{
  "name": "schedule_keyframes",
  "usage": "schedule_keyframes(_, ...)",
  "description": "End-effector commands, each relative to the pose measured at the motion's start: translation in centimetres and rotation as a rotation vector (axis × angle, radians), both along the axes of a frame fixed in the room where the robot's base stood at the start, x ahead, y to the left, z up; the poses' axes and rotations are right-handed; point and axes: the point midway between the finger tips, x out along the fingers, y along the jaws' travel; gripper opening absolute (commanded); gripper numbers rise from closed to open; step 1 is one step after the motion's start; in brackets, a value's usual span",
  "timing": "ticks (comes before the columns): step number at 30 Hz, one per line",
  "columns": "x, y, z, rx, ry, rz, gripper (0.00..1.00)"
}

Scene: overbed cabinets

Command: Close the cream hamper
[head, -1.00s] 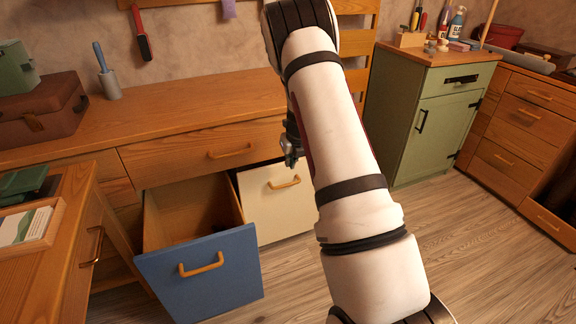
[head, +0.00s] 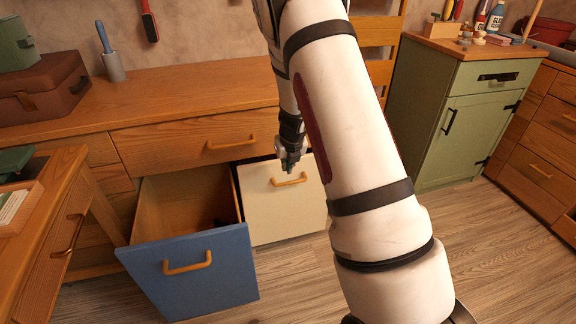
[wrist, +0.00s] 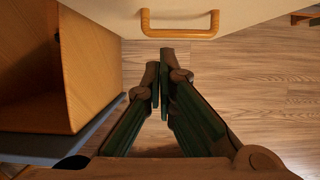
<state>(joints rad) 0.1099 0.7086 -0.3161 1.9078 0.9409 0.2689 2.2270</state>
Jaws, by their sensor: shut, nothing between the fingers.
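The cream hamper (head: 262,212) is a cream front with a wooden handle (head: 289,179), set under the wooden counter to the right of the blue drawer. A dark gap shows along its top left edge, so it stands slightly out. In the wrist view, the cream front (wrist: 245,12) and its handle (wrist: 180,33) lie at the top. My gripper (head: 290,166) is shut and empty, close to the handle in the head view. In the wrist view my gripper's fingertips (wrist: 160,62) point at the front just below the handle; I cannot tell whether they touch it.
The blue drawer (head: 190,270) stands pulled out to the left of the cream hamper; its open box (wrist: 92,65) shows left in the wrist view. A wooden drawer (head: 195,147) above is shut. Wood floor (head: 290,285) is clear in front. A green cabinet (head: 455,120) stands at right.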

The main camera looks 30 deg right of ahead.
Motion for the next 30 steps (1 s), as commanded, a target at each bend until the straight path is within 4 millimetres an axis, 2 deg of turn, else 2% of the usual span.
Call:
schedule_keyframes(1,0.3,-0.1,-1.4,0.001,0.002,-0.001,0.0)
schedule_keyframes(11,2.6,-0.8,-7.4,0.001,0.002,0.0,0.0)
schedule_keyframes(18,5.7,-1.6,-7.2,-0.001,-0.001,0.002,0.0)
schedule_keyframes(23,6.4,-1.9,-7.1,0.0,0.0,0.001,0.0)
schedule_keyframes(30,6.5,-1.9,-7.1,0.001,0.001,-0.001,0.0)
